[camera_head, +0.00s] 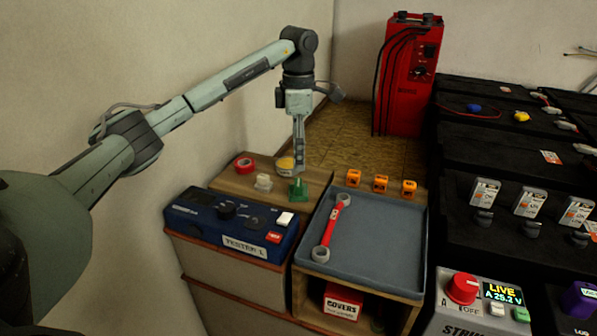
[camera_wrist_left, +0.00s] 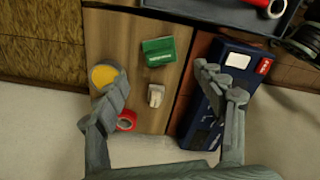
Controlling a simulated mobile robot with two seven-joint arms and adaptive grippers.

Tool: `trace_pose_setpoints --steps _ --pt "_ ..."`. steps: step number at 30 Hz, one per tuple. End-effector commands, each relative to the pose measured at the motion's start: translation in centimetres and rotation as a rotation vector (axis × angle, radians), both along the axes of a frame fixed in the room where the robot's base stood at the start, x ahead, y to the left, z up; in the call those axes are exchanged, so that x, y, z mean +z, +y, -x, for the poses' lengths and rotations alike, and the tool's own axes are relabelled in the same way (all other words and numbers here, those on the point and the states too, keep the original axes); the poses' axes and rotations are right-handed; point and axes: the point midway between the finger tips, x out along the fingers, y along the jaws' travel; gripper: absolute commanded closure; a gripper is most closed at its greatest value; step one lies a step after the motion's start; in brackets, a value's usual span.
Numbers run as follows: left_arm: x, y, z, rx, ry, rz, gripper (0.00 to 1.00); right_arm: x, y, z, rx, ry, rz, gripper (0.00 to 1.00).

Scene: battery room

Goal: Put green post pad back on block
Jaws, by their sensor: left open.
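A green piece (camera_head: 298,188), which looks like the green post pad, sits on the wooden top left of the tray. In the left wrist view the green piece (camera_wrist_left: 159,51) has a pale marking along its lower side. I cannot tell a separate block under it. My left gripper (camera_head: 299,168) hangs just above it in the head view, pointing down. In the left wrist view its fingers (camera_wrist_left: 163,78) are spread, with the cream piece (camera_wrist_left: 155,95) between them and the green piece farther ahead. The gripper is open and empty. My right gripper is out of view.
A yellow round item (camera_head: 285,163) and a red tape roll (camera_head: 245,163) stand close behind. A blue tester (camera_head: 229,222) is in front. A blue-grey tray (camera_head: 375,245) holds a red wrench (camera_head: 331,228). Orange cubes (camera_head: 381,183) line its back. Black batteries (camera_head: 480,160) fill the right.

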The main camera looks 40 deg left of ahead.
Motion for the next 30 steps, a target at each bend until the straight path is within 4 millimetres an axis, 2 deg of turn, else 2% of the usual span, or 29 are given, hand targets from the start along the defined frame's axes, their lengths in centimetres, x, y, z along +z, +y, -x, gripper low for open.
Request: trace_pose_setpoints --steps 3,8,30 --pt "1.8 0.0 0.0 0.0 -0.002 -0.001 0.3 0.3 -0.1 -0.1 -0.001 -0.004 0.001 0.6" --pt "2.8 0.0 0.0 0.0 0.0 0.0 0.3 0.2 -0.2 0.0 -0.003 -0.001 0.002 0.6" --pt "2.9 0.0 0.0 0.0 0.0 0.0 0.3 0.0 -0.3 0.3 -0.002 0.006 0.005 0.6"
